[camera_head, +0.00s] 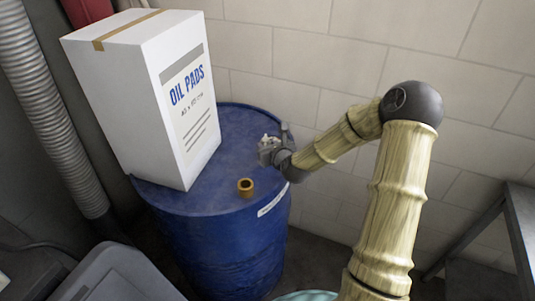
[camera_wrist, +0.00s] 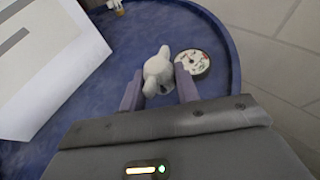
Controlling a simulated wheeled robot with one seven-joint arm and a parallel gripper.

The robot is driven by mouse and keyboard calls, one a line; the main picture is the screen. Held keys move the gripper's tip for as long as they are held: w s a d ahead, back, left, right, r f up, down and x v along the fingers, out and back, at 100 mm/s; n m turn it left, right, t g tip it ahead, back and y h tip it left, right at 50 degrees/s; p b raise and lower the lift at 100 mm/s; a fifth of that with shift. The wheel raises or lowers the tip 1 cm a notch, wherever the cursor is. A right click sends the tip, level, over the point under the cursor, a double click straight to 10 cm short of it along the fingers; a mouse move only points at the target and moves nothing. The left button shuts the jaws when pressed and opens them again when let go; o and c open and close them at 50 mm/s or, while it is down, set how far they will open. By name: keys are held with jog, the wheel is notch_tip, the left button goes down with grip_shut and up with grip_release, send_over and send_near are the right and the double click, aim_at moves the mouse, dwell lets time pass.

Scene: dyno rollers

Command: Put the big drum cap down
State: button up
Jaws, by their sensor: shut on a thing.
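A pale grey cap with a knobbed top, which I take as the big drum cap (camera_wrist: 158,72), sits between the two fingers of my gripper (camera_wrist: 159,84) in the wrist view. The fingers are shut on it. In the head view my gripper (camera_head: 274,152) is low over the right back part of the blue drum's top (camera_head: 222,160), with the pale cap (camera_head: 265,141) at its end. I cannot tell whether the cap touches the drum top.
A tall white oil pads box (camera_head: 150,90) stands on the drum's left side. A brass ring (camera_head: 246,187) sits near the front rim. Bare blue surface lies between box and gripper.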

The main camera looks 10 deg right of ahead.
jog(key=shift+f, duration=1.7)
jog(key=shift+f+b, duration=0.3)
jog(key=shift+f, duration=0.05)
jog(key=o, duration=1)
jog(key=shift+r, duration=0.1)
jog(key=shift+r, duration=0.25)
jog(key=v, duration=1.2)
jog(key=shift+r, duration=0.1)
